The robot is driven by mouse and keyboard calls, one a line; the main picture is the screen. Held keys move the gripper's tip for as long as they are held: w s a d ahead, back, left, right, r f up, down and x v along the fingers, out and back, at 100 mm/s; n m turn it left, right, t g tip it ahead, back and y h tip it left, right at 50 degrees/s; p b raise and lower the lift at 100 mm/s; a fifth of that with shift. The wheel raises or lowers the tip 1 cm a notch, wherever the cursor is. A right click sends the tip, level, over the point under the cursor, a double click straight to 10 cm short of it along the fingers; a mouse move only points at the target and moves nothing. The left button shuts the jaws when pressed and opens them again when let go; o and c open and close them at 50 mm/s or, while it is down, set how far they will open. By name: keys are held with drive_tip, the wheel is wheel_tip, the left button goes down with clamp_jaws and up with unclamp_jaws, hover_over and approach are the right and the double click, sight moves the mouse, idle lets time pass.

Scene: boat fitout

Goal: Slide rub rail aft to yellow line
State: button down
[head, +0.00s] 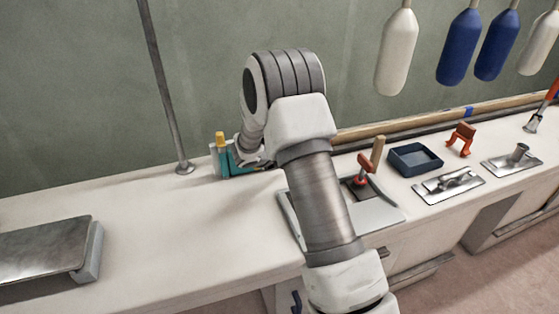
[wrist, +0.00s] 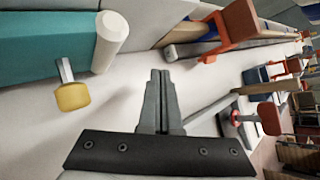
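A long wooden rail, which looks like the rub rail (head: 405,124), lies along the back of the white counter against the green wall. A blue mark sits on it. In the wrist view a wooden rail (wrist: 245,45) runs to the upper right, with its near end up and right of my fingers. My gripper (wrist: 160,78) is shut and nothing shows between its fingers. It is apart from the rail, over the bare counter. In the head view my arm hides the rail's left end and most of the gripper. I cannot make out a yellow line.
A teal device (head: 230,162) with a yellow knob stands close left of my gripper. A red-handled lever (head: 364,165), a blue tray (head: 415,160) and an orange clamp (head: 462,138) stand right. The counter's left middle is clear.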

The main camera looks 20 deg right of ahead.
drive_tip(key=shift+b+x, duration=0.85)
drive_tip(key=shift+x, duration=2.6)
drive_tip(key=shift+d, duration=1.4)
drive_tip(key=shift+s+d, duration=0.1)
drive_tip(key=shift+d, duration=1.8)
drive_tip(key=shift+a, duration=0.2)
drive_tip(key=shift+a, duration=0.5)
drive_tip(key=shift+s+a+r+p, duration=0.15)
drive_tip(key=shift+a+r+p, duration=0.1)
drive_tip(key=shift+r+p, duration=0.65)
drive_tip(key=shift+s+a+r+p, duration=0.2)
drive_tip(key=shift+r+p, duration=0.35)
drive_tip(key=shift+r, duration=0.55)
drive_tip(key=shift+s+a+r+p, duration=0.1)
drive_tip(key=shift+a+r+p, duration=0.2)
drive_tip(key=shift+r+p, duration=0.6)
drive_tip(key=shift+r, duration=0.1)
